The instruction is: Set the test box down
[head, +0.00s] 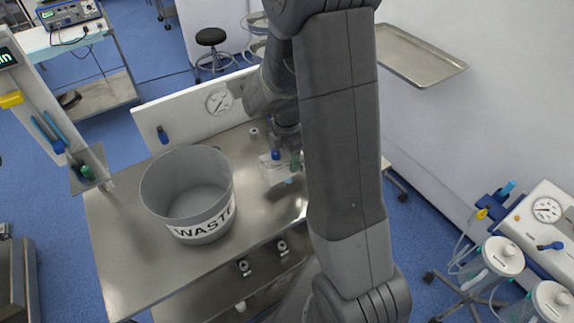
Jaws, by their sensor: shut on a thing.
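The test box (271,174) looks like a small, pale, see-through box, with blue and green parts showing at it. It is at the right part of the steel table (125,255), to the right of the waste bin. My gripper (286,150) is just above and behind it, shut on the box. My own arm link covers the right side of the box and much of the gripper. I cannot tell whether the box touches the table top.
A grey bin (188,208) marked WASTE stands on the table, left of the box. A white back panel (185,112) with a gauge borders the table's far edge. A small grey piece (254,134) stands near the panel. The table's left part is clear.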

